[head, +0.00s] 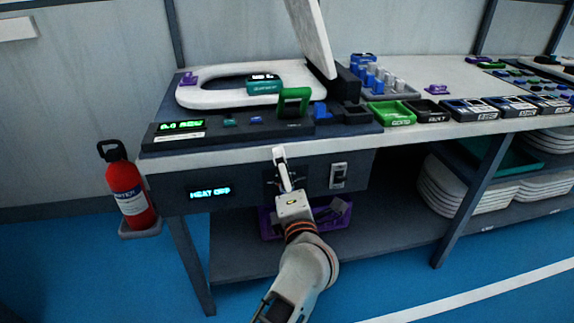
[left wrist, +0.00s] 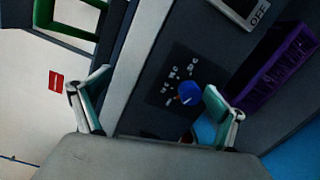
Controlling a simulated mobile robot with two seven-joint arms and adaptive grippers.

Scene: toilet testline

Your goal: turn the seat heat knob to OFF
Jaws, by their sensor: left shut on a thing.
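The seat heat knob is a small blue knob (left wrist: 189,93) on a dark panel with pale markings in the left wrist view. My left gripper (head: 281,168) is at the front face of the bench in the head view, where it hides the knob. In the wrist view the knob lies between the fingers of the left gripper (left wrist: 158,84), closer to the right one. The gripper is shut on the knob, though finger contact is hard to make out. A lit display (head: 209,192) left of the gripper appears to read HEAT OFF. My right gripper is not in view.
A rocker switch (head: 338,175) sits right of the gripper, and a purple bin (head: 335,216) is below. A toilet seat (head: 205,95) and green frame (head: 293,102) stand on the bench above. A fire extinguisher (head: 130,187) stands at the left.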

